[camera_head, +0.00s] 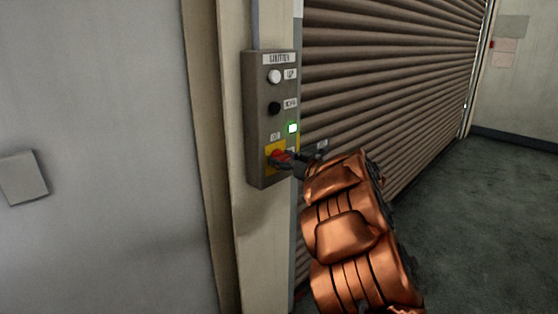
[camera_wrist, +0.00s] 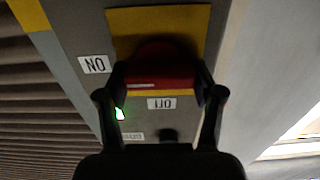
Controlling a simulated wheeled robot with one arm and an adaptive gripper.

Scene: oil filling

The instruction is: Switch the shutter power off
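The grey shutter control box (camera_head: 256,110) is mounted on the post beside the shutter. Its red rotary switch (camera_head: 281,157) sits on a yellow plate (camera_head: 270,148) near the bottom. In the wrist view, which is upside down, the red switch (camera_wrist: 160,77) lies between my fingers, with a white mark toward its left end, on the side of the ON label (camera_wrist: 94,64). My gripper (camera_head: 290,160) is at the switch; in the wrist view both fingers press close against its sides. A green lamp (camera_head: 293,128) is lit. The finger contact is partly in shadow.
A white button (camera_head: 274,76) and a black button (camera_head: 274,108) are above the switch. The ribbed shutter (camera_head: 390,75) is down behind my arm. A grey wall panel (camera_head: 100,120) is at left. The floor (camera_head: 480,210) at right is clear.

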